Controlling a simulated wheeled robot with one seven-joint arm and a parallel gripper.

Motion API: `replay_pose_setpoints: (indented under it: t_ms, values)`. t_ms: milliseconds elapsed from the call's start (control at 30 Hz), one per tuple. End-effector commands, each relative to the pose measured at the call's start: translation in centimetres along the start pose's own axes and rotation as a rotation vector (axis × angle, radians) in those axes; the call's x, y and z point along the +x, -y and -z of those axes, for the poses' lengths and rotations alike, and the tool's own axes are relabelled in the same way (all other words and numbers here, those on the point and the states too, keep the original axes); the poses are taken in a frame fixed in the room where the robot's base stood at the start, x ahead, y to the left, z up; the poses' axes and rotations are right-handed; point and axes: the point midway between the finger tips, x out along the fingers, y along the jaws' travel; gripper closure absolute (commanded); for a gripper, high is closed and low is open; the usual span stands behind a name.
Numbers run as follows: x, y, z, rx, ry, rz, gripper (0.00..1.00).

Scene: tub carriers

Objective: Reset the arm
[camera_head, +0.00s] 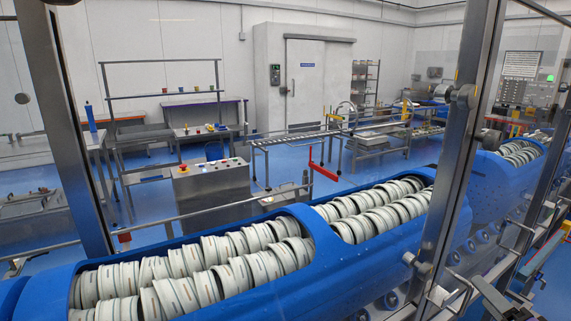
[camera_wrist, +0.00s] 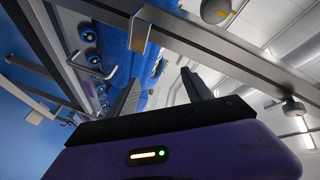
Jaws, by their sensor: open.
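My gripper (camera_wrist: 160,77) shows in the wrist view. Its two dark fingers stand apart with nothing between them. The purple wrist housing (camera_wrist: 180,158) fills the bottom of that view and carries a small lit yellow bar and a green light. A metal frame bar (camera_wrist: 215,40) crosses the view beyond the fingers; how far it is from them I cannot tell. My arm and gripper do not show in the head view.
Blue carriers (camera_head: 180,251) hold rows of pale round tubs (camera_head: 185,296). Steel posts (camera_head: 455,150) and (camera_head: 62,110) stand close in front. A control box (camera_head: 210,186), benches and a conveyor (camera_head: 290,138) stand behind on the blue floor.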

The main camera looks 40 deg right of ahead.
Motion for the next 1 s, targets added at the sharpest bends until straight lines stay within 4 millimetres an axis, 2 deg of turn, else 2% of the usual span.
replay_pose_setpoints:
  t_ms: [33,167,367,567,700,767,900,1000]
  values:
    - [-0.1,-0.6,-1.9,-0.073,-0.003,-0.034,0.41]
    - [-1.1,-0.5,-6.4,-0.306,-0.016,-0.075,0.41]
    - [-4.9,2.8,-14.1,-0.642,0.024,0.015,0.41]
    - [-11.4,7.1,-21.8,-0.892,0.118,0.225,0.41]
    - [-17.4,9.3,-26.4,-0.998,0.222,0.396,0.41]
    - [-20.0,9.7,-27.9,-1.023,0.278,0.458,0.41]
    - [-24.8,9.0,-30.4,-1.043,0.427,0.537,0.41]
    - [-26.8,8.3,-31.1,-1.044,0.499,0.564,0.41]
